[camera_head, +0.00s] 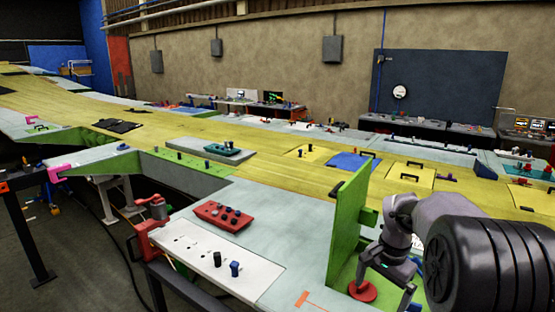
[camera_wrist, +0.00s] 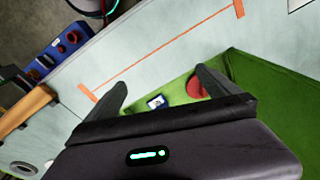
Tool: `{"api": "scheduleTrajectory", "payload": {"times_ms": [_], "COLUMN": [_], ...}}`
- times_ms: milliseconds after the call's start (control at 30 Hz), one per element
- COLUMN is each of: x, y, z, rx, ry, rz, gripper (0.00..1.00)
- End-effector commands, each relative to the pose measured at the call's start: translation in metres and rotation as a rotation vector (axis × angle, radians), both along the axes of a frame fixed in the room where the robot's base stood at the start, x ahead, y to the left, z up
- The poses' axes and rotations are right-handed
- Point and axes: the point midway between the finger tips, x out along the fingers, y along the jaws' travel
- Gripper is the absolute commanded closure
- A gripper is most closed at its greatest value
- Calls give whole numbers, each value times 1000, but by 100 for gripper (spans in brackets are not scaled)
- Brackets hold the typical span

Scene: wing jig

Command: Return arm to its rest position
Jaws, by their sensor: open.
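My gripper (camera_head: 384,282) is at the lower right of the head view, beside the upright green panel (camera_head: 350,225) of the jig. Its fingers point down and are apart. In the wrist view, my gripper (camera_wrist: 160,88) shows two dark fingers spread with nothing between them. A red disc (camera_head: 362,291) lies below the fingers on a green surface. The red disc also shows in the wrist view (camera_wrist: 196,87), partly hidden by the right finger. My dark arm links cover the lower right corner of the head view.
A red tray (camera_head: 222,216) with dark pegs sits on the pale surface. The yellow wing surface (camera_head: 290,170) stretches behind. A blue block (camera_wrist: 62,47) shows in the wrist view.

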Motion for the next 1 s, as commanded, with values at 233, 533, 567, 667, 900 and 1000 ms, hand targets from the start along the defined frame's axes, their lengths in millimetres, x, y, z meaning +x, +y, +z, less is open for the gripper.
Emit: {"api": "scheduleTrajectory", "payload": {"times_ms": [233, 533, 567, 667, 900, 1000], "x": [-55, -207, -224, -264, -288, -288], "y": [49, 129, 135, 149, 157, 156], "z": [33, 15, 7, -18, -32, -31], "rx": [4, 4, 3, 2, 1, 0], "ry": [-113, -349, -374, -437, -477, -476], "rz": [123, 375, 402, 467, 510, 509], "gripper": [0, 0, 0, 0, 0, 0]}}
